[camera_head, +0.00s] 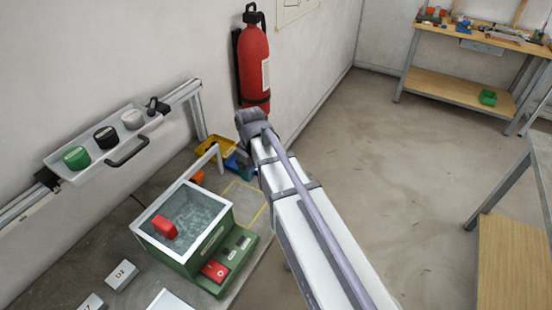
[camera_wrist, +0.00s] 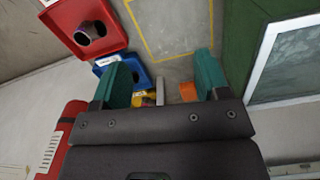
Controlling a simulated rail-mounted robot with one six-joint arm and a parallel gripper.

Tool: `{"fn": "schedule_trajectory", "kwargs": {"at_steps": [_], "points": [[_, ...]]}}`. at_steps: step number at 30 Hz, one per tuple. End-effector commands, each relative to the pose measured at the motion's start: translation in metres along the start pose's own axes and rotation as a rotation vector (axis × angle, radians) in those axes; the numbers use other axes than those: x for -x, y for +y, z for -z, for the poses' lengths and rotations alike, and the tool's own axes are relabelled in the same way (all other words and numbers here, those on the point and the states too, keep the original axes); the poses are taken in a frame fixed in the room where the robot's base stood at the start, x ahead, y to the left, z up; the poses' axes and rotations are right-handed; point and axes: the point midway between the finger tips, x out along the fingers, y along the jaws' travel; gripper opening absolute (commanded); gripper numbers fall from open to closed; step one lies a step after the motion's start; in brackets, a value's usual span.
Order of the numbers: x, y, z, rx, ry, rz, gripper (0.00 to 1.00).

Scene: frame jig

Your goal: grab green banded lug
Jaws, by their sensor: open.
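My gripper (camera_wrist: 162,66) is open in the wrist view, its two teal fingers apart with nothing held between them. It points down at the bench, over or near small coloured bins. I cannot make out a lug with a green band in either view. A dark, hollow round part (camera_wrist: 90,32) with a pale edge lies in the red bin (camera_wrist: 120,40), left of the fingers. In the head view, the end of my arm hides most of the bin area. A green-topped round piece (camera_head: 76,157) sits on the wall shelf, clear of my gripper.
A blue bin (camera_wrist: 137,70) and a yellow bin (camera_head: 212,146) are close to my gripper. A green box (camera_head: 192,262) with a glass-like top stands beside them. A red extinguisher (camera_head: 254,62) hangs on the wall. The wall shelf (camera_head: 110,163) also holds black and white pieces.

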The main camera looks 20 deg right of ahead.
Motion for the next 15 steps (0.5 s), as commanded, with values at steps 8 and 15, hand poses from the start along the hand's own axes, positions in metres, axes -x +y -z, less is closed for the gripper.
{"fn": "schedule_trajectory", "kwargs": {"at_steps": [8, 15], "points": [[-0.035, 0.049, 0.078, 0.578, 0.000, 0.000, 0.68], [-0.056, 0.093, 0.148, 1.340, 0.001, 0.000, 0.68]]}}
